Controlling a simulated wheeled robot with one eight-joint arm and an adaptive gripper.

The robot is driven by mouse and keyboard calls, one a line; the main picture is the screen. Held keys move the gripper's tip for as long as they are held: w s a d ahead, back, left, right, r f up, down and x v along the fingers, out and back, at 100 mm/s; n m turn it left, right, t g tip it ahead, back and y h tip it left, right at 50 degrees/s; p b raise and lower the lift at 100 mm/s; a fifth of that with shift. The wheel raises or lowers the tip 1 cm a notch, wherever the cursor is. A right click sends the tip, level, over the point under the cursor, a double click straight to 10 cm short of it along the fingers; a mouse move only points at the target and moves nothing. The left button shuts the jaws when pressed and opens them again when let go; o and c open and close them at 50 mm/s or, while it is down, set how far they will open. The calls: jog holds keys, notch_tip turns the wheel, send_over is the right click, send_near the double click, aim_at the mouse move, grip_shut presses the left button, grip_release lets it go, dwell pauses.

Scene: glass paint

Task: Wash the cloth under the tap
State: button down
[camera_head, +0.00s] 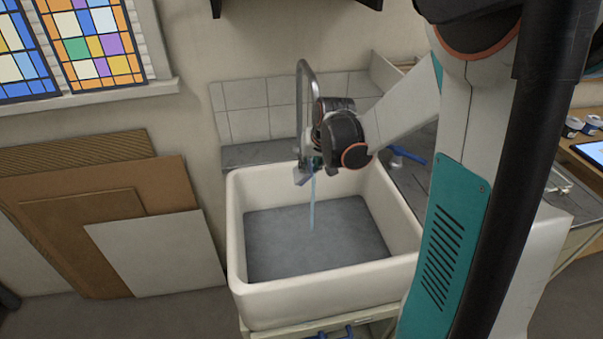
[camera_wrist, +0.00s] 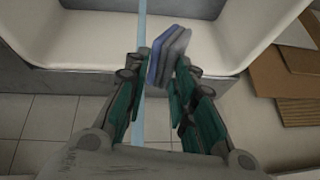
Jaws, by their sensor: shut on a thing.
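My gripper (camera_wrist: 161,72) is shut on a small folded grey-blue cloth (camera_wrist: 170,50), which stands out past the fingertips in the wrist view. In the head view the cloth (camera_head: 302,177) shows as a small grey piece over the sink. The tap (camera_head: 302,90) is a tall curved metal pipe behind my wrist; its outlet is hidden. A thin blue stream of water (camera_head: 312,205) falls into the white sink (camera_head: 397,270). In the wrist view the stream (camera_wrist: 141,30) passes close along the left side of the cloth; I cannot tell whether it touches it.
Boards (camera_head: 165,250) lean against the wall left of the sink. A tiled splashback (camera_head: 245,118) stands behind it. A blue lever (camera_head: 408,155) lies on the counter to the right. The grey sink floor below my gripper looks clear.

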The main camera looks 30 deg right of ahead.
dwell(0.4)
jog(key=shift+a, duration=0.5)
jog(key=shift+d, duration=0.15)
jog(key=shift+d, duration=0.45)
jog(key=shift+a, duration=0.1)
jog(key=shift+a, duration=0.5)
jog(key=shift+d, duration=0.1)
jog(key=shift+d, duration=0.55)
jog(key=shift+a, duration=0.25)
